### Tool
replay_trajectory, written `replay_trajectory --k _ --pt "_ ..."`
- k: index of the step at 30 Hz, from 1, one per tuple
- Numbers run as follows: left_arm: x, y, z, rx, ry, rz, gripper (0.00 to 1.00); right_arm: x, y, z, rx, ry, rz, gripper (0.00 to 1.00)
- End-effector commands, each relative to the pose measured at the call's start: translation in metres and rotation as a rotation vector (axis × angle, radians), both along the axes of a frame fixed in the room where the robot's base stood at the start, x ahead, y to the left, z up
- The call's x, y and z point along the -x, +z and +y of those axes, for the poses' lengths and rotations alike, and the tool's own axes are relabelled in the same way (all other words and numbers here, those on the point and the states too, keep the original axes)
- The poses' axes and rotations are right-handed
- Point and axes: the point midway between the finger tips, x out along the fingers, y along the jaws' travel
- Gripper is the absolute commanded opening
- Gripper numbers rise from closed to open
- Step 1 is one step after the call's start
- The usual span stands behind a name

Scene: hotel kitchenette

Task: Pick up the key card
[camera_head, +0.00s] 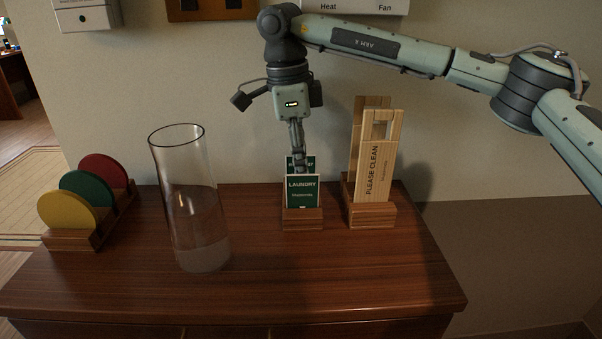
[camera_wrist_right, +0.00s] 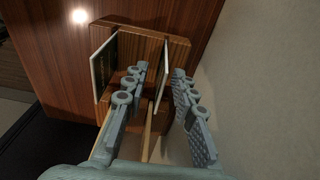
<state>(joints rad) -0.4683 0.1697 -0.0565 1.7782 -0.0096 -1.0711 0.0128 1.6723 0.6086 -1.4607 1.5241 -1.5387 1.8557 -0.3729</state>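No card in view reads as a key card. Two green cards with pale edges stand upright in a small wooden holder (camera_head: 303,224). The front card (camera_head: 303,191) reads LAUNDRY; the rear card (camera_head: 308,163) is mostly hidden behind it and my gripper. My right gripper (camera_head: 298,160) reaches down at the rear card from above. In the right wrist view, the open right gripper (camera_wrist_right: 160,108) has one finger between the two cards and the other on the wall side. The rear card (camera_wrist_right: 162,72) stands between the fingers, and the front card (camera_wrist_right: 104,66) is outside them. My left gripper is out of view.
A wooden stand (camera_head: 372,215) with PLEASE CLEAN tags (camera_head: 377,165) is close on the right. A tall glass vase (camera_head: 190,200) stands left of the card holder. A rack (camera_head: 75,238) with three coloured discs is at far left. The front of the cabinet top (camera_head: 330,275) is clear.

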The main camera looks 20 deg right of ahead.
Motion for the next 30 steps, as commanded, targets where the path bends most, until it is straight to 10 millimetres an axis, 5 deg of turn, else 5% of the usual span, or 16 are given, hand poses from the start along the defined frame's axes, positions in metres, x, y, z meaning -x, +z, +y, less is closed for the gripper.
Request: replay_trajectory --k 8,14,30 --pt "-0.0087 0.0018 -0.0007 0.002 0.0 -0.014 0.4 0.0001 -0.0033 -0.0003 -0.001 0.0 0.0 0.26" --pt "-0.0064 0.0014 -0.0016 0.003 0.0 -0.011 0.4 0.0001 -0.003 -0.0003 -0.001 0.0 0.0 0.01" --pt "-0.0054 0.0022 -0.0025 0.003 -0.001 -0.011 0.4 -0.0003 0.0013 -0.0001 -0.001 0.0 -0.001 0.0"
